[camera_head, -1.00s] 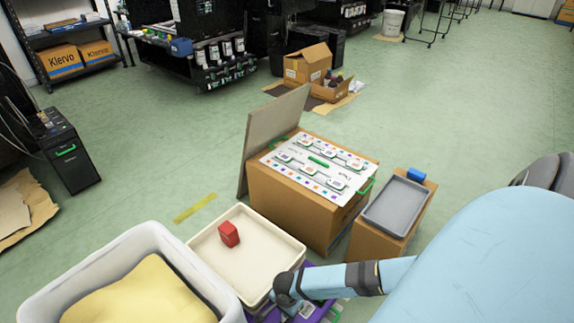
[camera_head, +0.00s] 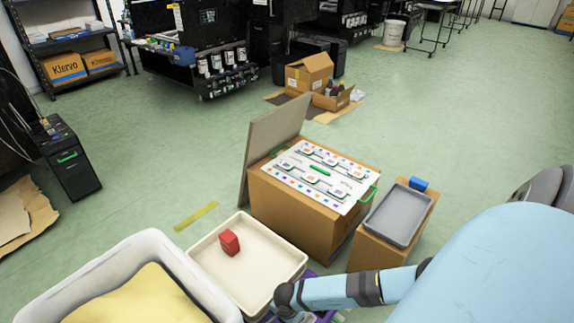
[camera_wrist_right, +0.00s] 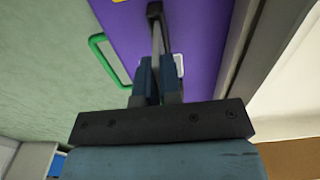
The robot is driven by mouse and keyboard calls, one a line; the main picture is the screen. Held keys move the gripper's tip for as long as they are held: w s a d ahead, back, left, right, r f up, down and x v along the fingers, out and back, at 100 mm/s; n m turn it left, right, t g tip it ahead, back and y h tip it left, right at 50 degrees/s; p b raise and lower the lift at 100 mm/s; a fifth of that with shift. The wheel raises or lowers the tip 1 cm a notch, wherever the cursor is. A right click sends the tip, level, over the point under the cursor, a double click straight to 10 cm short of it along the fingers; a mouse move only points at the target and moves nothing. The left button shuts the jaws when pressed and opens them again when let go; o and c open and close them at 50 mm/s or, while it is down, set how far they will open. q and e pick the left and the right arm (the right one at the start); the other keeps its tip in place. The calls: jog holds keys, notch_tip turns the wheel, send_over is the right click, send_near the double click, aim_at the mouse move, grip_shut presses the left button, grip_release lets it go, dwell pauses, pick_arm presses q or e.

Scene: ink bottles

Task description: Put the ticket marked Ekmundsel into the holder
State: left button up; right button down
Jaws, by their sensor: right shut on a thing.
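My right gripper (camera_wrist_right: 157,88) is shut on a thin grey piece (camera_wrist_right: 157,42) with a dark end, seen nearly edge-on over a purple surface (camera_wrist_right: 199,30). No marking on the piece can be read, so I cannot tell if it is the Ekmundsel ticket. A small white patch (camera_wrist_right: 178,66) shows beside the fingers. In the head view my right arm reaches over the purple thing at the bottom edge, and its gripper is hidden. A white board with small pictured cards (camera_head: 319,175) lies on a cardboard box. I cannot pick out the holder. My left gripper is not in view.
A cream tray (camera_head: 264,262) holds a red block (camera_head: 229,242). A white bin (camera_head: 150,243) with yellow contents is at lower left. A grey tray (camera_head: 397,215) and a blue object (camera_head: 418,184) rest on a narrower box. A green handle (camera_wrist_right: 96,46) borders the purple surface.

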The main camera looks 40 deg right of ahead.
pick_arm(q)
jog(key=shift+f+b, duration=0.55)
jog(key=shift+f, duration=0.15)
pick_arm(e)
jog(key=shift+f, duration=0.85)
jog(key=c, duration=1.2)
grip_release()
jog(key=shift+r, duration=0.1)
notch_tip(320, 180, up, 5)
jog(key=p, duration=0.3)
pick_arm(q)
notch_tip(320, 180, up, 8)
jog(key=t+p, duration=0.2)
jog(key=p, duration=0.1)
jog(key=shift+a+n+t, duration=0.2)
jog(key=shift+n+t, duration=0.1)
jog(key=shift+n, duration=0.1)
pick_arm(e)
notch_tip(320, 180, up, 9)
jog(key=shift+f, duration=0.15)
